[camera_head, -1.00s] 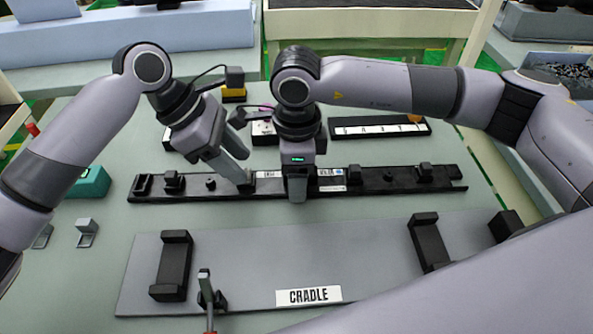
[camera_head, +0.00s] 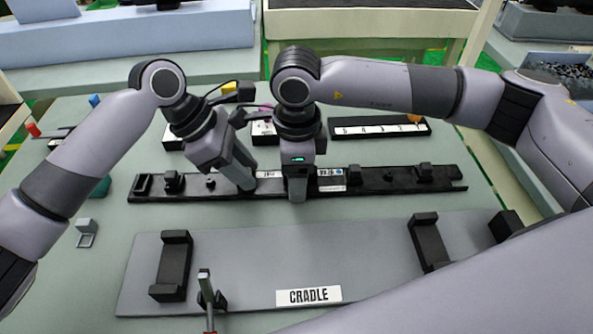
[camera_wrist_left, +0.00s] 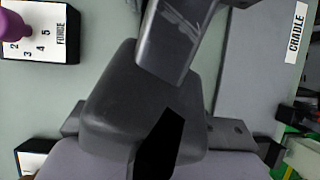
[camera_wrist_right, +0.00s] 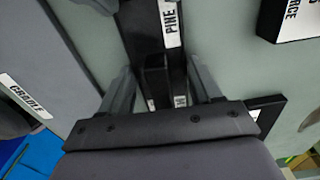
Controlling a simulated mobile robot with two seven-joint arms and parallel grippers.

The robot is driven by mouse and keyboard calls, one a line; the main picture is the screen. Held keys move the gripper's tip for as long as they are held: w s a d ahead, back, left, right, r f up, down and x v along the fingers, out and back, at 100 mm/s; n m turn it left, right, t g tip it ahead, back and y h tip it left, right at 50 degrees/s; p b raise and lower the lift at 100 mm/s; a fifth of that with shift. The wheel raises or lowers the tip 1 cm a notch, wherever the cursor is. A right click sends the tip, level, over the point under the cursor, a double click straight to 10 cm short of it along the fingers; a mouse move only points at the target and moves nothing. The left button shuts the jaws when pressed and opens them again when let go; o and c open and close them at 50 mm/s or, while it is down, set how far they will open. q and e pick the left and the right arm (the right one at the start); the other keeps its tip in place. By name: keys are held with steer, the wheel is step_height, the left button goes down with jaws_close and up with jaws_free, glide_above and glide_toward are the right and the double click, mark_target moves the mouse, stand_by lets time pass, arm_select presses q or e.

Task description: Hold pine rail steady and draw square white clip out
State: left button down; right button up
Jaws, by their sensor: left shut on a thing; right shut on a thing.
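The pine rail (camera_head: 381,186) is a long black strip lying across the table, with black blocks and small white labels on it. Its "PINE" label shows in the right wrist view (camera_wrist_right: 170,22). My right gripper (camera_head: 297,190) points down at the middle of the rail, its fingers on either side of it, shut on it. My left gripper (camera_head: 245,184) is shut at the rail, just left of the right one. The square white clip does not show clearly; the left fingers hide what is between them, apparently the clip.
A grey cradle board (camera_head: 340,255) with black brackets lies in front of the rail. A small upright post (camera_head: 206,288) stands at its near edge. A loose grey clip (camera_head: 86,232) lies at left. A black label strip (camera_head: 380,127) and boxes stand behind the rail.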

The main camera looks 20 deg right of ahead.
arm_select(q)
steer(key=c, duration=1)
jaws_free()
steer(key=shift+c, duration=0.2)
steer(key=shift+r, duration=0.3)
jaws_close()
